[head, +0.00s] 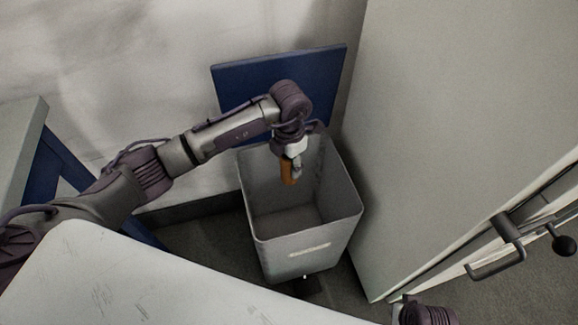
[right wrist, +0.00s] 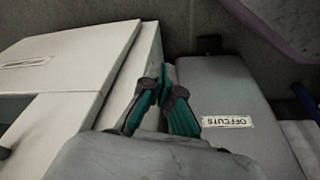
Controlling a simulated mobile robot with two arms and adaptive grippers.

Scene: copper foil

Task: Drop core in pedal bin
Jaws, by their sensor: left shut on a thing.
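The pedal bin (head: 258,222) is a grey, open-topped box standing on the floor, with its blue lid (head: 240,85) raised behind it. My left gripper (head: 291,166) points down over the bin's mouth. It is shut on an orange-brown core (head: 289,173), which hangs upright inside the outline of the opening. I cannot tell how far below the rim it reaches. The inside of the bin looks empty where it shows. My right gripper (right wrist: 164,74) has its teal fingertips together with nothing seen between them. Only my right wrist shows in the head view, at the bottom edge.
A pale worktop (head: 130,285) fills the lower left. A tall pale cabinet (head: 440,130) with a dark handle (head: 500,255) stands close to the bin's right. A wall is behind. In the right wrist view, a grey surface has an "OFFCUTS" label (right wrist: 227,122).

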